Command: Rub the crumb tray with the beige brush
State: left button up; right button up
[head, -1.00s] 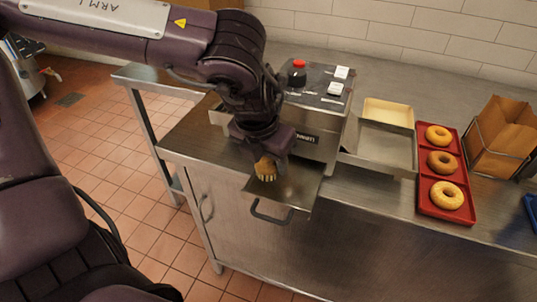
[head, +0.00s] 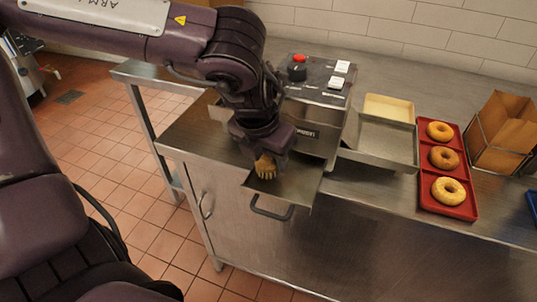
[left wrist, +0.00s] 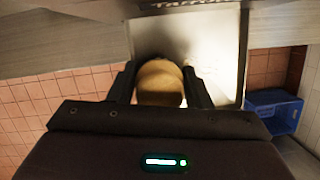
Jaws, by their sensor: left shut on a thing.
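The beige brush (head: 265,169) is held in my left gripper (head: 262,158), bristles down, over the left part of the crumb tray (head: 296,182). The crumb tray is a flat metal tray with a dark handle, pulled out from the front of the steel machine. In the left wrist view the round top of the brush (left wrist: 159,83) sits between the two dark fingers (left wrist: 160,86), with the shiny tray (left wrist: 218,60) beyond it. I cannot tell whether the bristles touch the tray. My right gripper does not show.
The machine (head: 318,85) with a red knob and white switches stands behind the tray. To its right are a metal chute (head: 385,145), a red tray (head: 465,207) with three bagels and a paper bag (head: 505,140) in a rack. Counter runs along the back.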

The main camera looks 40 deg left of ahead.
pick_arm(q)
jog(key=shift+d, duration=0.1)
jog(key=shift+w+d+b, duration=0.15)
jog(key=shift+d+b, duration=0.2)
jog(key=shift+d, duration=0.25)
jog(key=shift+w+d+b, duration=0.15)
jog(key=shift+d+b, duration=0.2)
jog(key=shift+d, duration=0.25)
jog(key=shift+s+d+f, duration=0.1)
jog(key=shift+d, duration=0.05)
